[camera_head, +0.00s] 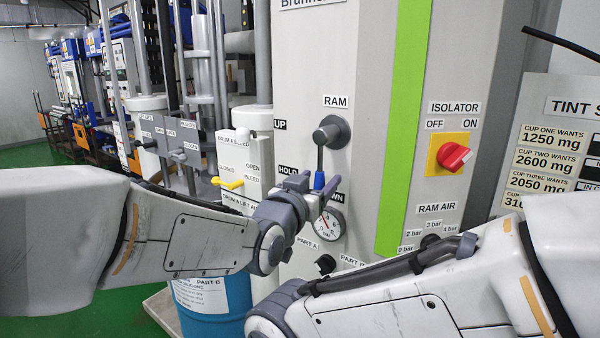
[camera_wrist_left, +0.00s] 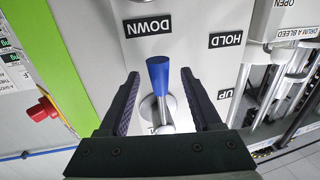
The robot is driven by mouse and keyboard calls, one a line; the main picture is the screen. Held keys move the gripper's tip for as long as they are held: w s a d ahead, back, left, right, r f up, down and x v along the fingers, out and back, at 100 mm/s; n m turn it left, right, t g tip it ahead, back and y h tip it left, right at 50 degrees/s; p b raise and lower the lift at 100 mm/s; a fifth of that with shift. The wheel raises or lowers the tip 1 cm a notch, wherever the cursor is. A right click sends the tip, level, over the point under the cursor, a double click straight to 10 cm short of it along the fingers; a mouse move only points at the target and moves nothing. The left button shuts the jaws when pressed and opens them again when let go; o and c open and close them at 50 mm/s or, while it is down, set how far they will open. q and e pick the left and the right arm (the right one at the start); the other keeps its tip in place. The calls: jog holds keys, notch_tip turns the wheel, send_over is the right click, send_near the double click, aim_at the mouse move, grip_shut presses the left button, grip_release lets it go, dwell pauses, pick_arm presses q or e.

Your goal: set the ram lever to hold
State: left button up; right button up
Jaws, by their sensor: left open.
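The ram lever (camera_head: 320,158) hangs from a dark round pivot under the RAM label on the pale machine panel. Its blue knob (camera_head: 319,180) points down, beside the DOWN label (camera_head: 332,195). The HOLD label (camera_head: 288,170) is to the left of the lever, and UP (camera_head: 280,124) is higher. My left gripper (camera_head: 312,188) is open at the knob. In the left wrist view, which is turned over, the blue knob (camera_wrist_left: 158,72) stands between the two open fingers, with gaps on both sides. My right gripper is outside the view.
A pressure gauge (camera_head: 329,224) sits just below the lever. A red isolator knob (camera_head: 455,157) is to the right. Yellow bleed lever (camera_head: 228,183) and a blue drum (camera_head: 215,305) are at left. My right arm crosses the lower right.

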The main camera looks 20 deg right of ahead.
pick_arm(q)
jog(key=shift+w+d, duration=0.3)
jog(key=shift+w, duration=0.05)
grip_shut()
dwell(1.2)
